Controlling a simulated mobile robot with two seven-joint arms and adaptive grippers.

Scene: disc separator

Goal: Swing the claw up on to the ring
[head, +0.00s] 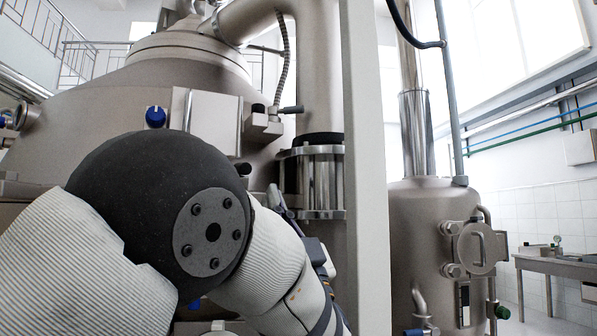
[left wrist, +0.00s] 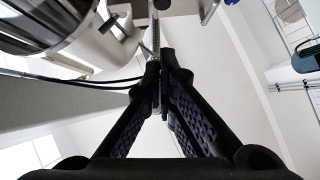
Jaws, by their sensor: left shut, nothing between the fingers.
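The large steel separator (head: 70,120) fills the left of the head view. A stepped ring (head: 185,48) circles its top; I cannot tell whether this is the task's ring. I cannot pick out the claw with certainty in either view. My left gripper (left wrist: 159,66) is shut, its two dark fingers meeting at their tips. A thin bright metal strip (left wrist: 156,35) shows just beyond the tips; I cannot tell whether they touch it. In the head view my left arm hides most of its gripper and the separator's lower front. My right gripper is out of view.
A flanged sight glass (head: 322,180) stands right of the separator, beside a grey post (head: 366,190). A smaller steel tank (head: 425,240) stands farther right, with a metal table (head: 560,265) at the right edge. Dark cables (left wrist: 75,78) cross the left wrist view.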

